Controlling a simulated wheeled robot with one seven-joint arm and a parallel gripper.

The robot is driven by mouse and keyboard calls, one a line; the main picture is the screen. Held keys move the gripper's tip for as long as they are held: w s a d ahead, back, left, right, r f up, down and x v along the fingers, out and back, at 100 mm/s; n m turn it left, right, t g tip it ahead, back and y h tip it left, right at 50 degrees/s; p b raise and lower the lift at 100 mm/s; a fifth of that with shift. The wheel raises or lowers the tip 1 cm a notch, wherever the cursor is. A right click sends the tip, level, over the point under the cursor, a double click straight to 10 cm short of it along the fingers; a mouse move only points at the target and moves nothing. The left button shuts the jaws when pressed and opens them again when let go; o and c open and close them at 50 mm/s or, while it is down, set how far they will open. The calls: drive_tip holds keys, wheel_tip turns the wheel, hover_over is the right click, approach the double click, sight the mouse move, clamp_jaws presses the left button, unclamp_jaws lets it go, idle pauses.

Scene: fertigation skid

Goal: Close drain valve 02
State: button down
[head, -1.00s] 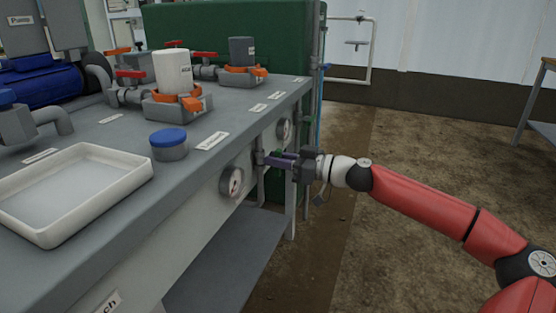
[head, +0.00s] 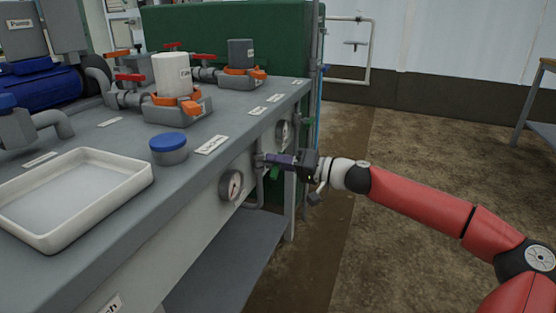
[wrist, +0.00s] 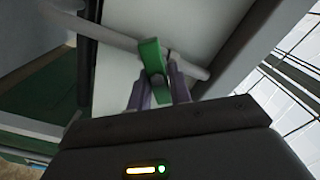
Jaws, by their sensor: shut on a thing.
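The drain valve is on the front panel between the two gauges. Its green handle (head: 275,174) shows just below my gripper (head: 277,160), mostly hidden by the fingers. In the wrist view the green handle (wrist: 151,58) stands between my purple fingertips, beside a grey pipe (wrist: 190,68). My gripper (wrist: 158,80) is shut on the handle. I cannot read a number for this valve.
Round gauges sit on the panel, one nearer (head: 231,185) and one farther (head: 283,132). Above is the grey bench top with a white tray (head: 30,238), a blue-lidded jar (head: 169,149) and orange-collared cups. A lower shelf (head: 225,262) lies below.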

drive_tip(key=m+p, duration=0.1)
drive_tip(key=m, duration=0.3)
drive_tip(key=shift+f+p, duration=0.15)
drive_tip(key=shift+p, duration=0.15)
drive_tip(key=shift+f+m+p, duration=0.2)
drive_tip(key=shift+m+p, duration=0.35)
drive_tip(key=shift+m, duration=1.05)
drive_tip(key=c, duration=1.4)
unclamp_jaws()
drive_tip(key=shift+o, duration=0.2)
drive_tip(key=shift+d, duration=0.1)
drive_tip(key=v, duration=0.7)
drive_tip(key=shift+d, duration=0.3)
